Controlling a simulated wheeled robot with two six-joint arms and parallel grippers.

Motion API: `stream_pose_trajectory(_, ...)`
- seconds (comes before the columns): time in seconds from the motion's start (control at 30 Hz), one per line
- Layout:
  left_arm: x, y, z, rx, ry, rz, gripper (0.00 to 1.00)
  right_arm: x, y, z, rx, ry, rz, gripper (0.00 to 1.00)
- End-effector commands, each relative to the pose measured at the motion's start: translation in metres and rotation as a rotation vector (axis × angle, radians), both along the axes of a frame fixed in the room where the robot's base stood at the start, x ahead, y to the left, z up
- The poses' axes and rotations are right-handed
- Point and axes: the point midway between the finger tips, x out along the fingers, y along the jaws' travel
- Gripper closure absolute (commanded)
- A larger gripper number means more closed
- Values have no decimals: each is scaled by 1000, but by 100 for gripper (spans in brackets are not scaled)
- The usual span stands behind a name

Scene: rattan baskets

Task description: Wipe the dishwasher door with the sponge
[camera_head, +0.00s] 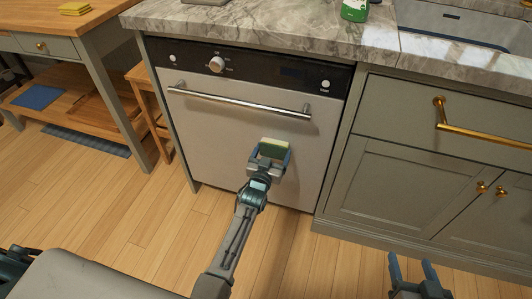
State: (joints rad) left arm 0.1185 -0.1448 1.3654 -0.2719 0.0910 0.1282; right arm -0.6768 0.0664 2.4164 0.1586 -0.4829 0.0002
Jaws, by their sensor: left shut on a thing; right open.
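The dishwasher door (215,130) is a closed, silver-grey front panel under the marble counter, with a long bar handle (240,101) across its top. My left gripper (270,157) is shut on a green and yellow sponge (273,149). It holds the sponge in front of the right middle part of the door, below the handle's right end. I cannot tell whether the sponge touches the door. My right gripper (412,270) is open and empty, low at the right, in front of the cabinets and apart from the door.
A black control strip with a knob (216,64) runs above the door. Grey cabinets with brass handles (482,138) stand at the right. A green bottle (355,10) stands on the counter (250,22). A wooden table and stool are at the left. The wooden floor in front is clear.

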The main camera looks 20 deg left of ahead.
Motion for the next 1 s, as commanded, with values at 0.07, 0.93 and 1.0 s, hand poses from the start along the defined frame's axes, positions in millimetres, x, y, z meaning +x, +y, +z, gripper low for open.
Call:
stream_pose_trajectory(0.07,0,-6,-1,0,-1,0,48,0,0,-4,0,0,0,37)
stream_pose_trajectory(0.93,0,-49,2,-1,-3,0,48,0,0,-22,0,0,0,37)
stream_pose_trajectory(1.0,0,-47,3,-1,-2,0,48,0,0,-20,0,0,0,37)
